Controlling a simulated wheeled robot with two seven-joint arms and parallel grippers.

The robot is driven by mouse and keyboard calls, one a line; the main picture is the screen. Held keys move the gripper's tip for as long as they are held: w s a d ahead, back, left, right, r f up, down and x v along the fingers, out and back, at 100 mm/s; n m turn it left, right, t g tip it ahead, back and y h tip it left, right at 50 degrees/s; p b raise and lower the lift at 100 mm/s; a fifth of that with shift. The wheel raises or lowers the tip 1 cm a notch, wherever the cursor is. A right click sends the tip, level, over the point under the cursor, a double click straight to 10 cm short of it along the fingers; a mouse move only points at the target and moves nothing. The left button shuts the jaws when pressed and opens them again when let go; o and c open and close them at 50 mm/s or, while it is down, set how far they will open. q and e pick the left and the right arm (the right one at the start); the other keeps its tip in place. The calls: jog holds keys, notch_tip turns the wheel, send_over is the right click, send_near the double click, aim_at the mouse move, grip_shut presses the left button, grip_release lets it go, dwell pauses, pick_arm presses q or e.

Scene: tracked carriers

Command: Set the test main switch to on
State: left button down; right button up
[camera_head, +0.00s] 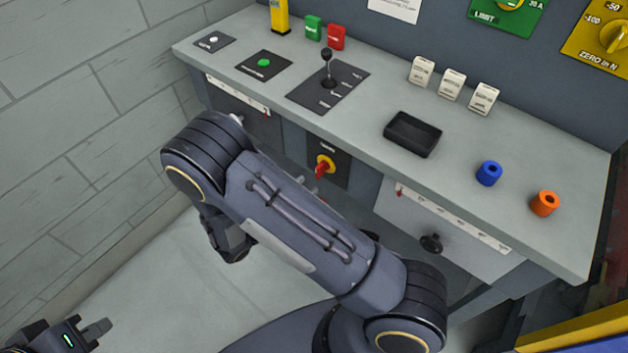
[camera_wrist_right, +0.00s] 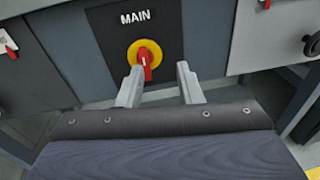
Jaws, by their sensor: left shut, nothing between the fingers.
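The main switch (camera_wrist_right: 145,54) is a red handle on a yellow disc, on a dark panel marked MAIN. In the right wrist view its handle points down. The switch also shows in the head view (camera_head: 324,166) on the bench front. My right gripper (camera_wrist_right: 157,84) is open, its fingertips apart just below the disc, left and right of the handle's lower end; I cannot tell whether they touch it. In the head view my right arm hides most of that gripper. My left gripper (camera_head: 92,333) is shut and empty at the bottom left, far from the switch.
The bench top (camera_head: 460,150) carries a black lever (camera_head: 327,70), a black tray (camera_head: 412,134), white blocks (camera_head: 451,84), and blue (camera_head: 489,173) and orange (camera_head: 545,203) cylinders. A black knob (camera_head: 431,243) sticks out of the bench front. The floor at left is clear.

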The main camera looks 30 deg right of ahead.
aim_at(316, 172)
jog(key=w+d, duration=0.1)
jog(key=d, duration=0.1)
jog(key=w+d+f+n+t, duration=0.1)
jog(key=d, duration=0.1)
jog(key=w+d+f+n+t, duration=0.1)
jog(key=w, duration=0.1)
jog(key=shift+d, duration=0.4)
jog(key=shift+c, duration=0.3)
grip_shut()
